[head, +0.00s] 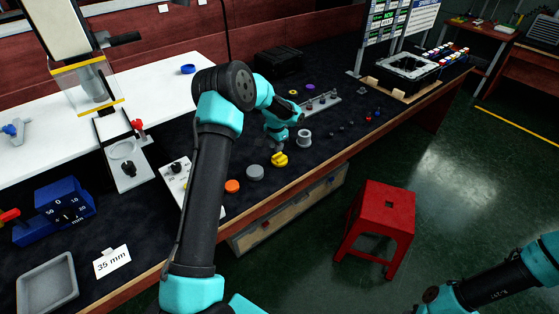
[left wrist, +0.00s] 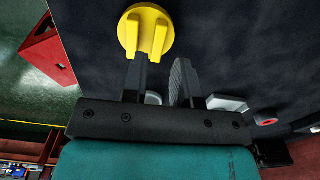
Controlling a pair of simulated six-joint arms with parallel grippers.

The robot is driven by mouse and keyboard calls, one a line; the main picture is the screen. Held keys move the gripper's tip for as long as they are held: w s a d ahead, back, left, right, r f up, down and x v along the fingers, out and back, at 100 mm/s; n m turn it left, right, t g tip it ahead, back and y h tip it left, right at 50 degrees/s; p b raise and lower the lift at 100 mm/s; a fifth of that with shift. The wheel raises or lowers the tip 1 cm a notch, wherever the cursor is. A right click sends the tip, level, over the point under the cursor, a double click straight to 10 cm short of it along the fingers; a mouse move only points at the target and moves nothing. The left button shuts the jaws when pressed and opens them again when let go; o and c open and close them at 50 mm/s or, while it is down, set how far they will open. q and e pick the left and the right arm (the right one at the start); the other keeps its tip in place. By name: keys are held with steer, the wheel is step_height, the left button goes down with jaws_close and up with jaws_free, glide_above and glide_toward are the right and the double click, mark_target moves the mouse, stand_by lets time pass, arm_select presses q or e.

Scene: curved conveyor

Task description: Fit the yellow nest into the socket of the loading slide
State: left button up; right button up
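The yellow nest (head: 279,160) is a round disc with raised ribs on top, standing on the dark bench mat near the front edge. It also shows at the top of the left wrist view (left wrist: 130,35). My left gripper (head: 280,148) is just above the nest. In the left wrist view my left gripper (left wrist: 160,68) has its fingers apart, the nest beyond the left-hand finger; I cannot tell whether they touch. The loading slide (head: 127,178) appears to be the grey plate with a round socket, below the press at left. My right gripper is out of view.
An orange disc (head: 232,186), a grey disc (head: 255,173) and a grey cylinder (head: 304,138) stand near the nest. A blue gauge block (head: 66,212) and grey tray (head: 48,284) are at left. A red stool (head: 384,208) stands before the bench.

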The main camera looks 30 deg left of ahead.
mark_target(277, 155)
arm_select(q)
step_height(277, 155, down, 5)
steer(key=shift+w+d+r, duration=0.1)
steer(key=shift+w+d, duration=0.05)
stand_by(0.5)
jaws_close()
